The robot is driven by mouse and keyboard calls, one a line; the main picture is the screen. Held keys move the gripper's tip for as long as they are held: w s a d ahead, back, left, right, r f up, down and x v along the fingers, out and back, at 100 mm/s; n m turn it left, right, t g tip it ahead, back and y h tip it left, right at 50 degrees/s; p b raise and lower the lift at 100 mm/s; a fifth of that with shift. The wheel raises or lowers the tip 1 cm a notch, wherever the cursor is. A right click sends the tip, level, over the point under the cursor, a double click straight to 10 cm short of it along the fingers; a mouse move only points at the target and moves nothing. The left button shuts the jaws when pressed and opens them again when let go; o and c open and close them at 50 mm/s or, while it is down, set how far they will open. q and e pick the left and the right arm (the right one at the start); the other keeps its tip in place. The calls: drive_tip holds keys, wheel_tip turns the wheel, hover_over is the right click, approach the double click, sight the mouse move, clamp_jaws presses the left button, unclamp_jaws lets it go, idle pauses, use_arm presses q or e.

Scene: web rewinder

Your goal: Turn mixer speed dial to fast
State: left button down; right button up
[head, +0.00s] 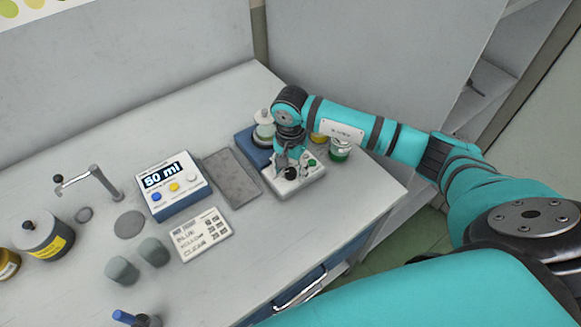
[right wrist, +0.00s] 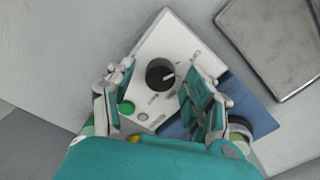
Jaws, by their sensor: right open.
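The mixer's white control box (head: 312,181) stands near the right end of the bench. It also shows in the right wrist view (right wrist: 170,38). Its black speed dial (right wrist: 160,74) has a white pointer mark towards the picture's right; the printed labels are too small to read. The dial (head: 291,174) is partly beside my gripper in the head view. My right gripper (right wrist: 157,82) is open above the box, with one finger on each side of the dial and apart from it. The same gripper (head: 284,163) points down in the head view. My left gripper is not in view.
A green button (right wrist: 127,107) is close to my left-hand finger. A blue mixer base (head: 250,142) with a jar is behind the box. A green-based jar (head: 340,150) stands right of it.

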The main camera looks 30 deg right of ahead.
clamp_jaws()
